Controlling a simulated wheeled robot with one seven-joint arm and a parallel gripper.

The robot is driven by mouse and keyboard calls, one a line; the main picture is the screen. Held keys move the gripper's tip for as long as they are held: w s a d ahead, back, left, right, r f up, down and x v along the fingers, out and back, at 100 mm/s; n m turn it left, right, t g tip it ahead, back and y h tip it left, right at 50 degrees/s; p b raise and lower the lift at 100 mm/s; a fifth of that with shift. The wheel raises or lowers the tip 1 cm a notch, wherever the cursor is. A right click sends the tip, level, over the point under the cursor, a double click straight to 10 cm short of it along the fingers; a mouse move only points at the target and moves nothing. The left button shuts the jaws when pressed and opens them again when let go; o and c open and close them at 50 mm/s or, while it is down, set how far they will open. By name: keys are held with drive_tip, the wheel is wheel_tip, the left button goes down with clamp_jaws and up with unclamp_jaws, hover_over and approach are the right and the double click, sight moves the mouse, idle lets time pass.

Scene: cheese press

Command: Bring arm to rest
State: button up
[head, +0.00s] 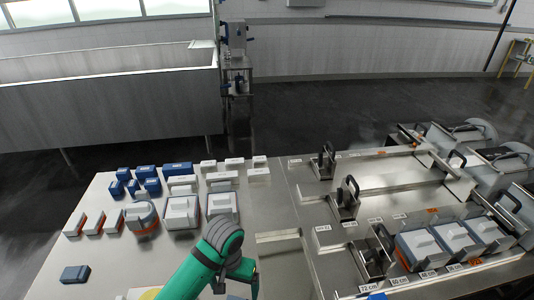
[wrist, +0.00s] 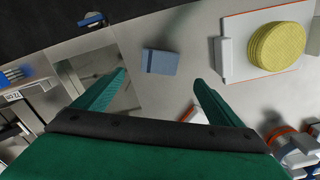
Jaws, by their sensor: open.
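My gripper (wrist: 160,78) is open and empty, with its two green fingers spread wide in the wrist view. It hangs above the steel table (wrist: 150,100). A small blue-grey block (wrist: 160,62) lies on the table beyond the fingertips, apart from them. In the head view my green arm (head: 205,262) reaches in from the bottom edge over the front of the table. The fingertips cannot be made out clearly there.
A yellow ridged round (wrist: 277,46) rests on a white board (wrist: 237,70) at the wrist view's right. Several blue and white blocks (head: 178,169) and grey-lidded moulds (head: 181,212) stand on the table's left half. Presses with black handles (head: 346,197) fill the right.

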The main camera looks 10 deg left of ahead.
drive_tip(key=s+a+f+t, duration=0.1)
drive_tip(key=a+f, duration=0.1)
drive_tip(key=a, duration=0.1)
drive_tip(key=s+a+f+t, duration=0.2)
drive_tip(key=a, duration=0.2)
drive_tip(key=s+a+f+t+y, duration=0.1)
drive_tip(key=a+f, duration=0.2)
drive_tip(key=a, duration=0.1)
drive_tip(key=shift+s, duration=0.3)
drive_tip(key=s+t, duration=0.1)
drive_tip(key=s+f, duration=0.1)
drive_tip(key=s, duration=0.1)
drive_tip(key=s+a+f+t, duration=0.1)
drive_tip(key=s, duration=0.1)
drive_tip(key=shift+s+a+f+t, duration=0.1)
drive_tip(key=shift+s+f+t, duration=0.05)
drive_tip(key=shift+t, duration=0.15)
drive_tip(key=s+d+f+t+h, duration=0.1)
drive_tip(key=s+d+f+t, duration=0.15)
drive_tip(key=s+d, duration=0.8)
drive_tip(key=s+d+r+t, duration=0.3)
drive_tip(key=d+r, duration=0.3)
drive_tip(key=d, duration=0.2)
drive_tip(key=s+d+r+n+t, duration=0.1)
drive_tip(key=s+d+r+t, duration=0.2)
drive_tip(key=d+r, duration=0.4)
drive_tip(key=shift+s+d, duration=0.65)
drive_tip(key=shift+d, duration=0.15)
